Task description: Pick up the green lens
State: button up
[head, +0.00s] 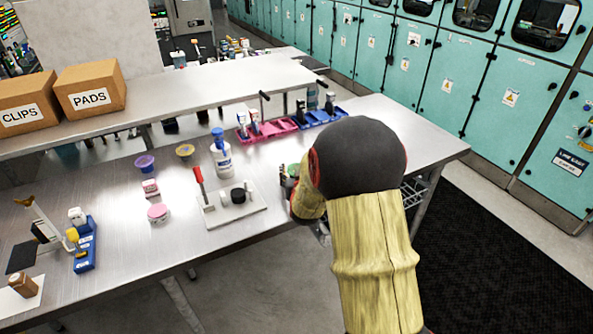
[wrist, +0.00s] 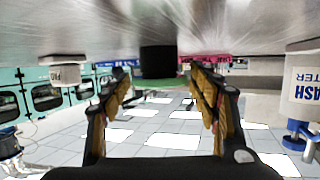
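A green piece (head: 293,170), likely the green lens, is partly hidden beside my arm on the steel bench in the head view. The wrist view is upside down and shows a green disc (wrist: 162,84) at the end of a black cylinder (wrist: 158,60) standing on the bench. My gripper (wrist: 160,92) is open, with its two fingers apart and empty space between them. The green disc lines up between the fingertips and appears to be a little beyond them.
A white bottle with a blue cap (head: 221,155) and a white board with a red-handled tool (head: 235,212) stand left of my arm. Pink (head: 268,130) and blue (head: 320,117) trays lie behind. A raised shelf (head: 200,92) crosses the back.

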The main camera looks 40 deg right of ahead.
jog(key=c, duration=0.6)
